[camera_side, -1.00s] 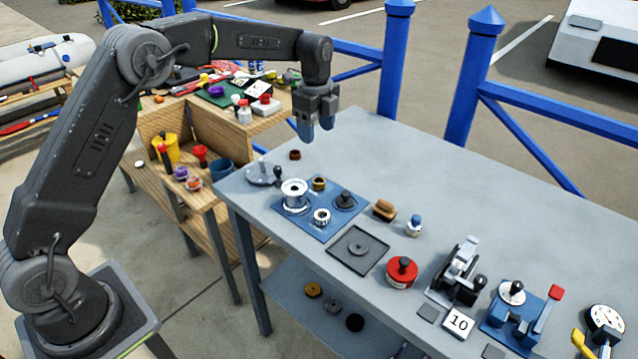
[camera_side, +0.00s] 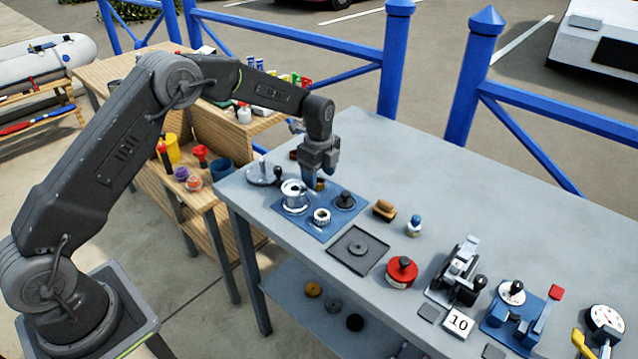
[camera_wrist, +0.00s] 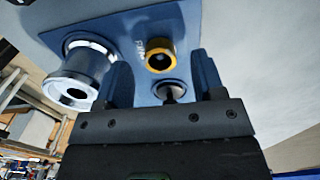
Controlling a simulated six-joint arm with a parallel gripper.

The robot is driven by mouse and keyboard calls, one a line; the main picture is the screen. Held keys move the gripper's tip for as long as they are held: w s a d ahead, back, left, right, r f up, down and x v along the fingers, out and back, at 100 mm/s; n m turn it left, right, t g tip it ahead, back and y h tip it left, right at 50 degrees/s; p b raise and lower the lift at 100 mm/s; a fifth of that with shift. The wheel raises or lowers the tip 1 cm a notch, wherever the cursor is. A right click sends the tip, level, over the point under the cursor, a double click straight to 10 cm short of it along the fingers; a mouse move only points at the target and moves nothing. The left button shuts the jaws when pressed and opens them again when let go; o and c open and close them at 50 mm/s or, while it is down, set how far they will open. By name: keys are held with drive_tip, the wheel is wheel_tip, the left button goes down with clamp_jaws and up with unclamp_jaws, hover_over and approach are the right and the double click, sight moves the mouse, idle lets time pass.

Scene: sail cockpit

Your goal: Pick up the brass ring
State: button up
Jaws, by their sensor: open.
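The brass ring (camera_wrist: 160,53), a small yellow ring with a dark centre, rests on a blue mat (camera_wrist: 130,32) in the wrist view. In the side view the ring (camera_side: 321,185) is partly hidden by my gripper (camera_side: 314,181). My gripper is open and empty, pointing down above the mat. In the wrist view its two dark blue fingers (camera_wrist: 164,72) stand left and right of the ring's line, with the ring showing just beyond the gap between them. I cannot tell the exact height of the fingertips over the ring.
A silver drum (camera_side: 294,196) stands close left of the ring. A dark tray (camera_side: 340,262) and red can (camera_side: 401,272) lie nearer. The back of the grey table (camera_side: 420,165) is clear.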

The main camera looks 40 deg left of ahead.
drive_tip(key=shift+f, duration=0.8)
drive_tip(key=shift+c, duration=0.3)
drive_tip(key=c, duration=1)
drive_tip(key=shift+o, duration=0.2)
drive_tip(key=shift+r, duration=0.15)
drive_tip(key=shift+r, duration=0.65)
wheel_tip(320, 180, up, 3)
drive_tip(key=shift+f, duration=0.1)
drive_tip(key=s+a+r, duration=0.5)
drive_tip(key=a+r, duration=0.1)
drive_tip(key=a, duration=0.4)
drive_tip(key=shift+s+a+r, duration=0.15)
drive_tip(key=shift+s+r, duration=0.15)
drive_tip(key=shift+r, duration=0.05)
